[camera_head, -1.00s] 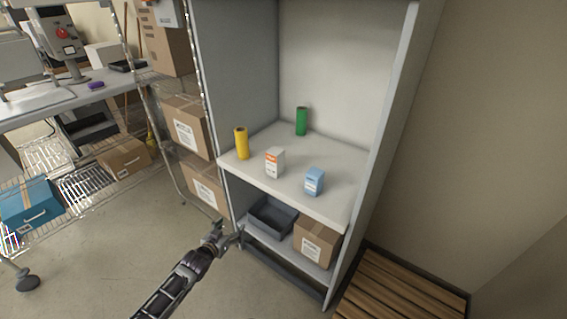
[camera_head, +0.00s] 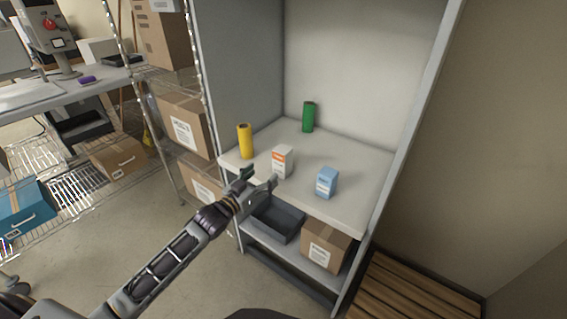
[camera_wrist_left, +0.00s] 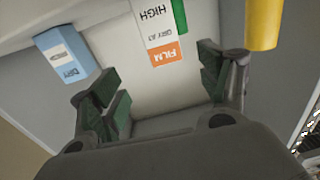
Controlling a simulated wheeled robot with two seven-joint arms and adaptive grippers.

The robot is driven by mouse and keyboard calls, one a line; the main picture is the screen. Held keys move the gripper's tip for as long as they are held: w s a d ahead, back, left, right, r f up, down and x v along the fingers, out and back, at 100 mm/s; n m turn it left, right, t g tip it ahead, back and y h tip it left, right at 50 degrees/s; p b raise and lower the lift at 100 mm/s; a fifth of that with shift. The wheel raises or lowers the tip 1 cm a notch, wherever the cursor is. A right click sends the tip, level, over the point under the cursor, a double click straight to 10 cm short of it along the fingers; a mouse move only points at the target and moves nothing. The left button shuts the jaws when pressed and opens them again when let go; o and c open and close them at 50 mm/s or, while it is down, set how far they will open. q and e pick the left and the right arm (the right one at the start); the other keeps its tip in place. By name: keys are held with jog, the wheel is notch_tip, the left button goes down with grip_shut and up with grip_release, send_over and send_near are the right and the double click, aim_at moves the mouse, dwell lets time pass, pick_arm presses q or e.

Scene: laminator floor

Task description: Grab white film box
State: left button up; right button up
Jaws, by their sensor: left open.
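The white film box (camera_head: 282,161) with an orange band stands upright on the shelf, between the yellow roll and the blue box. In the left wrist view the film box (camera_wrist_left: 158,36) appears upside down, ahead of the gap between my fingers. My left gripper (camera_head: 259,180) is at the shelf's front edge, just in front of and left of the film box. It is open and empty, with both green-padded fingers (camera_wrist_left: 160,88) spread apart. The film box's base is partly close to the fingertip in the head view. My right gripper is not in view.
Below are a grey bin (camera_head: 276,222) and a carton (camera_head: 325,246). Cabinet walls bound both sides; a wire rack with cartons (camera_head: 185,122) stands left.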

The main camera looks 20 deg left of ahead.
aim_at(278, 158)
pick_arm(q)
jog(key=shift+x, duration=4.1)
jog(key=shift+w, duration=0.25)
jog(key=shift+r+x, duration=0.2)
jog(key=shift+x, duration=1.4)
jog(key=shift+w, duration=0.6)
jog(key=shift+w+d+f, duration=0.1)
jog(key=shift+w+d, duration=0.05)
jog(key=shift+w, duration=0.25)
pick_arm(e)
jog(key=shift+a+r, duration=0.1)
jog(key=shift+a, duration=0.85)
